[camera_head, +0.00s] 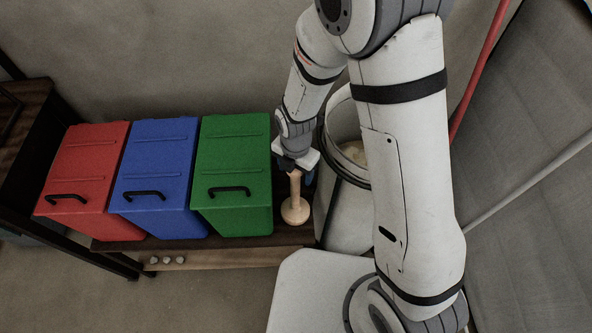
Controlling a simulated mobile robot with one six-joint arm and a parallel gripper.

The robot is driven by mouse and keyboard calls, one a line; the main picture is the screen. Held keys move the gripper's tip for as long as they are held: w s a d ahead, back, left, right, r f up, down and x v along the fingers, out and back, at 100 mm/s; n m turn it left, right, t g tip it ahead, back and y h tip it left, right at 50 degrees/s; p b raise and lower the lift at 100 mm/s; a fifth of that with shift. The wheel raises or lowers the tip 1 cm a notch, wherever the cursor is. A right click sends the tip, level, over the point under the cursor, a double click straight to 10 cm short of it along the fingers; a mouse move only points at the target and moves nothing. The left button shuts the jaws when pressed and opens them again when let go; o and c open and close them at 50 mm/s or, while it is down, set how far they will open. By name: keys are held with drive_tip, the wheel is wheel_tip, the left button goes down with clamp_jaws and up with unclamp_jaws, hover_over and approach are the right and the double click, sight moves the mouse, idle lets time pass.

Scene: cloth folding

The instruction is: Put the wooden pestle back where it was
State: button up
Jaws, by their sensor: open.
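The wooden pestle (296,205) is pale wood with a round, bulbous lower end. It stands upright, or nearly so, at the right end of the dark wooden bench top, just right of the green bin. My gripper (296,170) is directly over it, pointing down, with its fingers around or beside the top of the handle. The jaws are open. The fingertips are small and partly hidden, so I cannot tell whether they touch the handle.
Red (82,180), blue (155,178) and green (232,175) lidded bins stand in a row on the bench (285,236). A large white container (345,215) with a dark band stands close on the pestle's right. A red pole leans behind my arm.

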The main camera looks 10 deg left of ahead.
wheel_tip(320, 180, up, 11)
drive_tip(key=shift+r+p, duration=0.1)
drive_tip(key=shift+p, duration=0.2)
drive_tip(key=shift+d+r, duration=0.15)
drive_tip(key=shift+d, duration=0.05)
drive_tip(key=s+d+r+m, duration=0.2)
drive_tip(key=d+r+m, duration=0.3)
drive_tip(key=m, duration=0.5)
drive_tip(key=s+d+r+m+t, duration=0.1)
drive_tip(key=s+d+r+m, duration=0.2)
drive_tip(key=d+m, duration=0.7)
drive_tip(key=s+d+r+m+t, duration=0.1)
drive_tip(key=s+d+r+m, duration=0.1)
drive_tip(key=d+r+m, duration=0.4)
drive_tip(key=d+m, duration=0.2)
drive_tip(key=m, duration=0.3)
drive_tip(key=shift+s+r, duration=0.25)
drive_tip(key=shift+r, duration=0.1)
